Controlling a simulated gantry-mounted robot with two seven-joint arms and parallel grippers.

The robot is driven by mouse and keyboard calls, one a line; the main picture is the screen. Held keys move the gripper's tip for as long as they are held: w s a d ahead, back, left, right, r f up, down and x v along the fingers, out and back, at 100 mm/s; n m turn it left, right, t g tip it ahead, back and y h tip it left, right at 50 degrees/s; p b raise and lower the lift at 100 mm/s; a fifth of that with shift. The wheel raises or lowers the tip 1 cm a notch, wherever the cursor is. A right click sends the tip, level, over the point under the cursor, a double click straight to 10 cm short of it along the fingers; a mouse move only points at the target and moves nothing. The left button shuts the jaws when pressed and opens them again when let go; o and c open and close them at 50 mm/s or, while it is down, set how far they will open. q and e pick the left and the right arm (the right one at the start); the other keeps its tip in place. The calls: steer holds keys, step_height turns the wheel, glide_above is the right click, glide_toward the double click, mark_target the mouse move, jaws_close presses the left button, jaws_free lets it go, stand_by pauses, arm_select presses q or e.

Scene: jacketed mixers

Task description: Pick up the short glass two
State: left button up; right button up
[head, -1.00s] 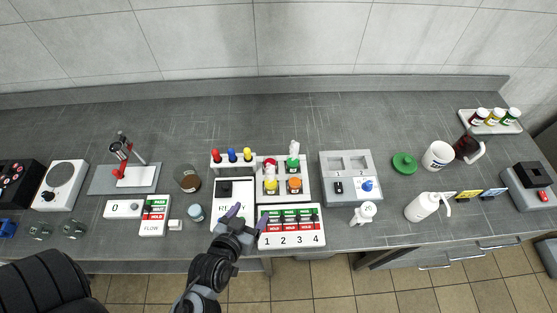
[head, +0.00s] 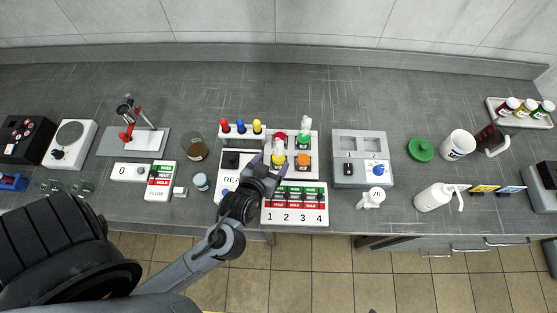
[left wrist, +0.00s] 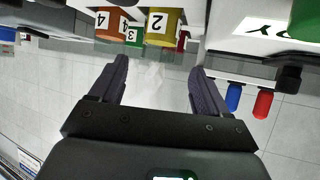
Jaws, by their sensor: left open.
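A yellow holder marked 2 (left wrist: 162,25) shows in the left wrist view, beyond the fingertips. A faint, pale see-through form, possibly glass, lies between the fingers there; its edges are too unclear to tell. In the head view the yellow holder (head: 279,160) stands in a white rack with a whitish top above it, just right of my left gripper (head: 267,162). My left gripper is open, with its two dark fingers (left wrist: 150,85) spread apart. I cannot tell whether a finger touches anything. My right gripper is not in view.
An orange holder marked 4 (left wrist: 112,22) and a green one marked 3 (left wrist: 132,36) are close by. Red, blue and yellow capped items (head: 241,127) stand behind the gripper. A numbered panel (head: 295,212) lies in front. The counter behind (head: 270,90) is clear.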

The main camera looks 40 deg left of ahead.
mark_target(281, 152)
arm_select(q)
steer(key=shift+x, duration=1.55)
steer(key=c, duration=1.2)
steer(key=shift+d+r, duration=0.1)
steer(key=shift+r, duration=0.1)
